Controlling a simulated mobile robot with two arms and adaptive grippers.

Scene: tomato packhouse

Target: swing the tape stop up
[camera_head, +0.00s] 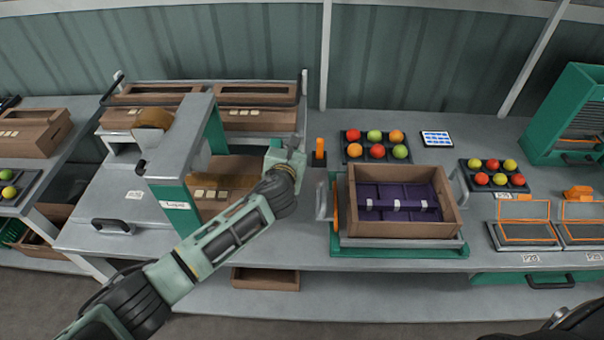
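My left arm crosses in front of the machine, and my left gripper (291,150) is at the machine's right end, a little left of the orange piece. Its fingers are too small and covered to read. My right gripper is out of view.
An open carton (455,215) with a purple insert stands on a green-based scale-like stand to the right. Trays of tomatoes (376,158) and a tablet (436,139) lie behind it. More cartons (258,118) lie behind the machine. A green cabinet (560,125) stands far right.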

